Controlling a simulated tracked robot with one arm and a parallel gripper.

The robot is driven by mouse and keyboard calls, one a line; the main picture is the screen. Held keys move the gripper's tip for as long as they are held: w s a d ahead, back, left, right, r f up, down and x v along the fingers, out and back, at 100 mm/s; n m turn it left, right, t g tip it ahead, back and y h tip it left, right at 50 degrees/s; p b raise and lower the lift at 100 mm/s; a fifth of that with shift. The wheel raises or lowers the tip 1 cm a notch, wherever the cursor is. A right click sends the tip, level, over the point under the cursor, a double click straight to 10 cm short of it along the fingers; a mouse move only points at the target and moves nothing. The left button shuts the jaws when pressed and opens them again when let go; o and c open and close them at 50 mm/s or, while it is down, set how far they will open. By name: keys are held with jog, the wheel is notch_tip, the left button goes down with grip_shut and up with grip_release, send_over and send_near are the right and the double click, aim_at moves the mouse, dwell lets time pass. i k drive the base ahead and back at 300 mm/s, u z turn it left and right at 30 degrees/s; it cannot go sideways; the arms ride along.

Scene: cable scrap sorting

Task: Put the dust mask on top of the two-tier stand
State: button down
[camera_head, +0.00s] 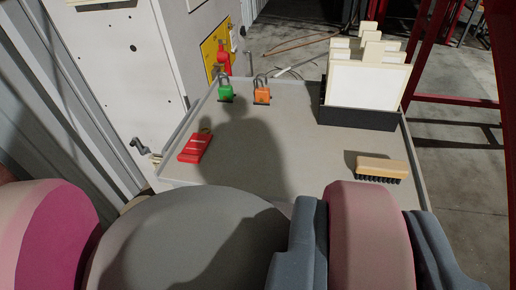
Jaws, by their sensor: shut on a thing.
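The dust mask fills the bottom of the view, very close to the camera. It looks like a respirator with a rounded grey body (160,245) and pink round parts at both sides. My gripper (367,215) has its two blue-grey fingers on either side of the right pink part and is shut on it. The left pink part, with a magenta face, is cut off by the picture edge. Beyond the mask is a grey top with a raised rim (406,152), which may be the two-tier stand; only one level shows. The mask hides its near edge. I cannot tell whether they touch.
On the grey top are a red tag or lock (195,147), a green padlock (225,91), an orange padlock (262,94), a wooden brush (382,168) and a black holder (357,119) with pale cards. Its middle is clear. A white cabinet (125,75) stands behind left, red framing (442,55) right.

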aim_at(250, 157)
jog(key=i, duration=0.9)
jog(key=u, duration=0.05)
